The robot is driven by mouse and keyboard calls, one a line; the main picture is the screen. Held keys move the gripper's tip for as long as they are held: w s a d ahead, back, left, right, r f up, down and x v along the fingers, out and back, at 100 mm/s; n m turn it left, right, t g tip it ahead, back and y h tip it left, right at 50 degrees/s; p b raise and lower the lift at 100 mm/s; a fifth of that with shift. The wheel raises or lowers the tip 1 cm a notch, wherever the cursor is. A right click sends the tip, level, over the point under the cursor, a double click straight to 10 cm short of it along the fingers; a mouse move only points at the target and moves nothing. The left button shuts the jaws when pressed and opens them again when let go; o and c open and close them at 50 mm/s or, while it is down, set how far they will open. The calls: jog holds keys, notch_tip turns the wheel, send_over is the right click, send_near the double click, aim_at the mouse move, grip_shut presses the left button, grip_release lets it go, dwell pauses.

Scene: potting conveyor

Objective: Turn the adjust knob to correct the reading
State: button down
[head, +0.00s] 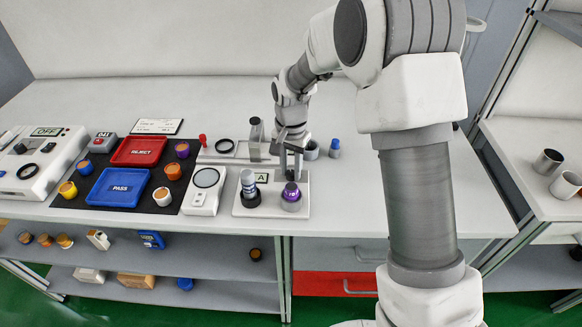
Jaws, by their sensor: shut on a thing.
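My gripper (291,172) points down over the right part of a white stand with an "A" label (262,178). Its fingers meet the top of a small purple-topped piece (291,190) that sits in a grey ring holder on that stand; the exact contact is small and partly hidden. No knob with a readable "adjust" label shows. A white instrument box (62,160) at the far left has a display reading "OFF" (47,131) and a small dark knob (20,148), well away from my gripper.
A white unit with a round window (204,191), a blue PASS tray (119,187) and a red REJECT tray (139,151) lie further left. Blue-topped and grey pieces stand behind.

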aim_at(291, 173)
jog(key=shift+n, duration=1.5)
jog(key=c, duration=0.6)
grip_release()
jog(key=shift+r, duration=0.1)
jog(key=shift+r+p, duration=1.3)
jog(key=shift+r, duration=7.35)
